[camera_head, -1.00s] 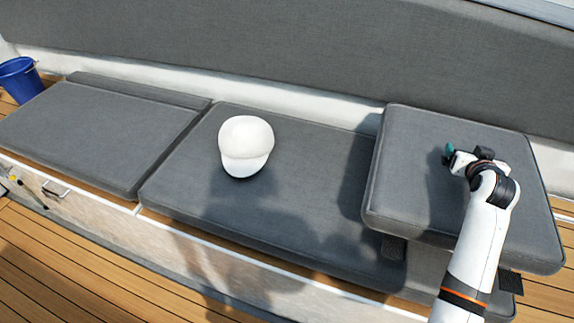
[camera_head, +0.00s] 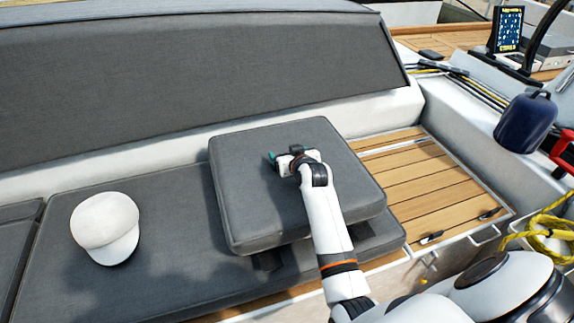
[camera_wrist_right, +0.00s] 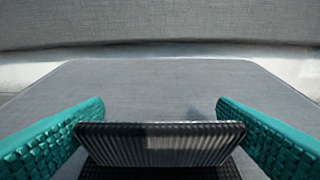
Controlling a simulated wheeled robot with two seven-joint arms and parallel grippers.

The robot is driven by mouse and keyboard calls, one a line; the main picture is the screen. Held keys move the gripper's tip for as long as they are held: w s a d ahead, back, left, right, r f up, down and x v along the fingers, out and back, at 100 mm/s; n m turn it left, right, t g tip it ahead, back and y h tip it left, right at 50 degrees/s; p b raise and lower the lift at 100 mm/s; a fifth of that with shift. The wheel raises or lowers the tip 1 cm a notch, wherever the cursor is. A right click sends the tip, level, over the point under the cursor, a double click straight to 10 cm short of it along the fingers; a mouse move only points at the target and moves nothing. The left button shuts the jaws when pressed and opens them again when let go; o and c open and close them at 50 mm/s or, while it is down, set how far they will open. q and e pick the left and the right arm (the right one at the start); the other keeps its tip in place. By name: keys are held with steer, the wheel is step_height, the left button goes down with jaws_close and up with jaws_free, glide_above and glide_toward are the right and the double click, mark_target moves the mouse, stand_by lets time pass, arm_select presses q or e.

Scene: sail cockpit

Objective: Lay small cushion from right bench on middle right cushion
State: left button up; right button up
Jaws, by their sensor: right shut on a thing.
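The small grey cushion (camera_head: 245,218) lies level over the right end of the bench, overlapping the right part of the long grey seat cushion (camera_head: 170,262). I cannot tell whether it rests there or hangs just above. Dark straps show under its front edge. My right gripper (camera_head: 287,158) is at its top face, shut on its black ribbed handle. In the right wrist view the teal fingers (camera_wrist_right: 160,140) flank this handle (camera_wrist_right: 160,143), with the cushion top (camera_wrist_right: 160,85) beyond. My left gripper is not in view.
A white cap (camera_head: 105,228) sits on the long cushion, left of the small cushion. A grey backrest (camera_head: 190,85) runs behind. Bare slatted wood (camera_head: 430,185) lies to the right, with a dark blue fender (camera_head: 525,122) and yellow rope (camera_head: 548,235) farther right.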

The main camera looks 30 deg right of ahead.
steer(key=shift+f, duration=1.7)
steer(key=shift+f+b, duration=0.15)
steer(key=shift+b, duration=0.15)
steer(key=o, duration=1.9)
steer(key=shift+f, duration=0.1)
steer(key=shift+r, duration=0.2)
steer(key=p+v, duration=0.1)
steer(key=v, duration=1.1)
steer(key=shift+s+f+p, duration=0.1)
steer(key=shift+p, duration=0.25)
